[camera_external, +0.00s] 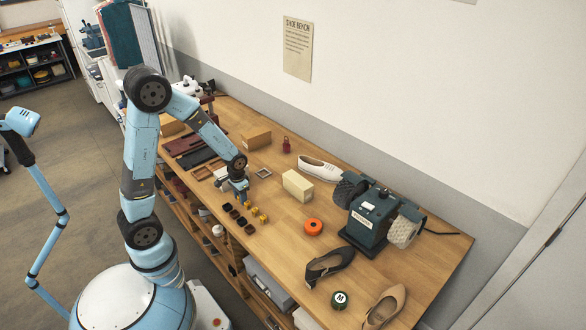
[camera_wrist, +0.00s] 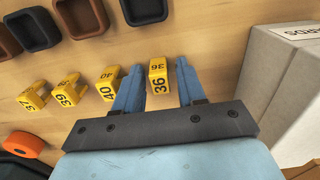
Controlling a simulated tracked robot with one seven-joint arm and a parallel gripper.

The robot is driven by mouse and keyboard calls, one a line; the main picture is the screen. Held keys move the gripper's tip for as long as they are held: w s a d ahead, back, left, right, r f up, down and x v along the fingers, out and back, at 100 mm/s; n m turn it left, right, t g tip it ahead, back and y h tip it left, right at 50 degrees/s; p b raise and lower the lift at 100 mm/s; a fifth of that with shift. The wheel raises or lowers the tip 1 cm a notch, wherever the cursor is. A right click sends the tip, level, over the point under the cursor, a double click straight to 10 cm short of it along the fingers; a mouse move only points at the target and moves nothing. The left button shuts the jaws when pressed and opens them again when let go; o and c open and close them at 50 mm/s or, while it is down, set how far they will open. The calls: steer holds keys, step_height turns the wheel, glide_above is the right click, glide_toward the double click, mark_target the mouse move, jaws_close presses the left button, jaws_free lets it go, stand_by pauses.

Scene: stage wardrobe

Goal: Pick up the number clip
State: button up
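Several yellow number clips stand in a row on the wooden bench, and all show clearly in the wrist view. They are clip 37 (camera_wrist: 35,96), clip 39 (camera_wrist: 67,90), clip 40 (camera_wrist: 109,86) and clip 36 (camera_wrist: 158,78). My gripper (camera_wrist: 160,66) is open, its two blue fingers either side of clip 36 with a gap on each side. The left finger lies between clip 40 and clip 36, close beside clip 40. In the external view my gripper (camera_external: 238,190) is low over the bench, by the small yellow clips (camera_external: 255,212).
Small dark trays (camera_wrist: 143,9) lie just beyond the clips. A pale box (camera_wrist: 268,62) stands close to the right of my gripper. An orange roll (camera_external: 313,227), shoes (camera_external: 329,265) and a dark green machine (camera_external: 371,222) stand further right on the bench (camera_external: 283,251).

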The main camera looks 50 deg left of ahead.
jaws_close()
steer(key=shift+r, duration=0.15)
